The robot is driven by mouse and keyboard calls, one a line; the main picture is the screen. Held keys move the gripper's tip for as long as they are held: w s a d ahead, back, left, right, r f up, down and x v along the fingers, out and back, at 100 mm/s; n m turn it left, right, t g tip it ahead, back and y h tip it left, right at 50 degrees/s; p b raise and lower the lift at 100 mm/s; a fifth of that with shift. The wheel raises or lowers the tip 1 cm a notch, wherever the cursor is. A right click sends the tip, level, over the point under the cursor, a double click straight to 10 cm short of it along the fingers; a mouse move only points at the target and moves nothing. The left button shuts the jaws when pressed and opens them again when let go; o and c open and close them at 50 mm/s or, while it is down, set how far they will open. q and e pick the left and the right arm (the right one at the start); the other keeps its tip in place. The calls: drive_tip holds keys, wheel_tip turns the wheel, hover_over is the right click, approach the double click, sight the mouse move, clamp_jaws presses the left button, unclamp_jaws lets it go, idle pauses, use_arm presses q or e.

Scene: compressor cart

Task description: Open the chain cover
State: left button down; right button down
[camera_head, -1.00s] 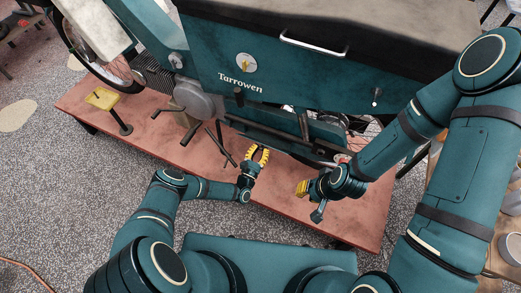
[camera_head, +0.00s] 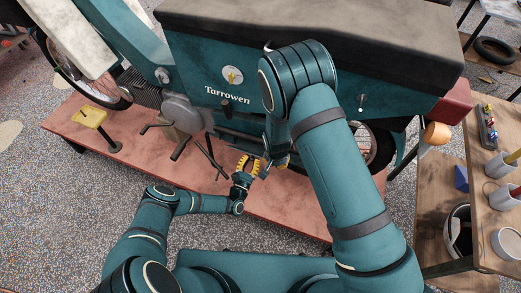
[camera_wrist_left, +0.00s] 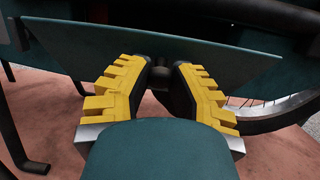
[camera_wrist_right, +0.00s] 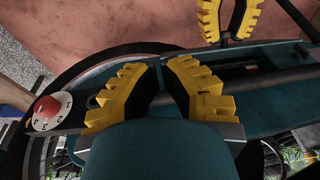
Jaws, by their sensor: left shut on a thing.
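The chain cover (camera_head: 238,124) is a long teal panel low on the teal motorcycle's side, partly hidden by my right arm in the head view. The left wrist view shows a broad teal panel (camera_wrist_left: 240,62) ahead of the fingers. My left gripper (camera_head: 250,162) is shut on a small dark piece (camera_wrist_left: 182,92) in front of that panel. My right gripper (camera_head: 281,160) is close beside the left one. In its wrist view, its fingers (camera_wrist_right: 166,66) stand on either side of something dark along the teal cover (camera_wrist_right: 265,105); whether they grip it is unclear.
The motorcycle stands on a reddish platform (camera_head: 285,205). A red-and-white numbered dial (camera_wrist_right: 48,112) is beside my right fingers. Dark stand legs or pedals (camera_head: 208,155) are left of my left gripper. A wooden table with cups (camera_head: 500,165) stands at the right.

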drive_tip(key=w+a+r+t, duration=0.2)
drive_tip(key=w+a+r, duration=0.1)
drive_tip(key=w+a, duration=0.3)
drive_tip(key=shift+h, duration=0.4)
drive_tip(key=x, duration=0.6)
drive_tip(key=s+a+x, duration=0.1)
drive_tip(key=x, duration=0.2)
drive_tip(key=shift+w+d+f, duration=0.1)
drive_tip(key=shift+w+f, duration=0.05)
drive_tip(key=shift+f, duration=0.35)
use_arm(q)
drive_tip(key=shift+r, duration=0.1)
use_arm(e)
drive_tip(key=shift+s+a+f, duration=0.2)
drive_tip(key=shift+s+f, duration=0.25)
drive_tip(key=shift+s, duration=0.3)
use_arm(q)
drive_tip(key=c, duration=0.8)
unclamp_jaws()
use_arm(e)
drive_tip(key=shift+w, duration=0.1)
